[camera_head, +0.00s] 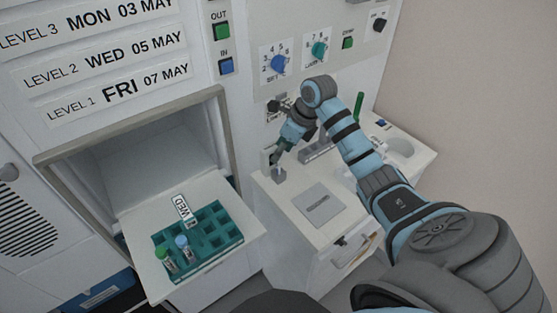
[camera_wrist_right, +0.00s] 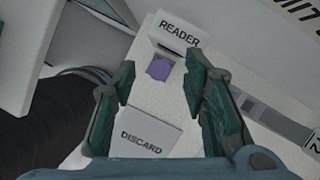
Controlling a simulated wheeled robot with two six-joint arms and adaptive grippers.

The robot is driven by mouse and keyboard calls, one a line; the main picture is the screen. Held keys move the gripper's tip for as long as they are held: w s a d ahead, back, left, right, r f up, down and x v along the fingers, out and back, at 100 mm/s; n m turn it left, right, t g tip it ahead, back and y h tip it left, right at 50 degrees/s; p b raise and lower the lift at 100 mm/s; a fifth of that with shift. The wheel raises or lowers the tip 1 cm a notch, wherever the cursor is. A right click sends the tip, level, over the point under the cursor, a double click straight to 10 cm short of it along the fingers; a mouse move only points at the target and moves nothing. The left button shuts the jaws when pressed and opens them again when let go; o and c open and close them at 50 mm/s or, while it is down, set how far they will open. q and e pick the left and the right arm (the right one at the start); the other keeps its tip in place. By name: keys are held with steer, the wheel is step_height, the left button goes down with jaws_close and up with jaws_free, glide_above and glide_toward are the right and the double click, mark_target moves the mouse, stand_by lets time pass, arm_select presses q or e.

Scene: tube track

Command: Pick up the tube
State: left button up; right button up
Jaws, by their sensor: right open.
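A purple square cap, likely a tube top (camera_wrist_right: 159,68), shows at the white reader (camera_wrist_right: 175,36) in the right wrist view. My right gripper (camera_head: 280,157) is above the reader (camera_head: 267,160) in the head view. Its teal-padded fingers are open, one on each side of the purple cap in the wrist view, with nothing gripped. The tube's body is hidden below the cap. Two other tubes, one green-capped (camera_head: 162,254) and one blue-capped (camera_head: 182,244), stand in the teal rack (camera_head: 222,222). My left gripper is not in view.
The rack, tagged WED (camera_head: 181,210), sits on a pulled-out shelf (camera_head: 143,262) before an open chamber (camera_head: 135,150). A grey discard plate (camera_head: 318,203) lies in front of the reader on the white counter (camera_head: 281,196). A wall panel with knobs (camera_head: 279,63) rises behind.

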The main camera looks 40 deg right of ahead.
jaws_close()
steer(key=shift+r, duration=0.1)
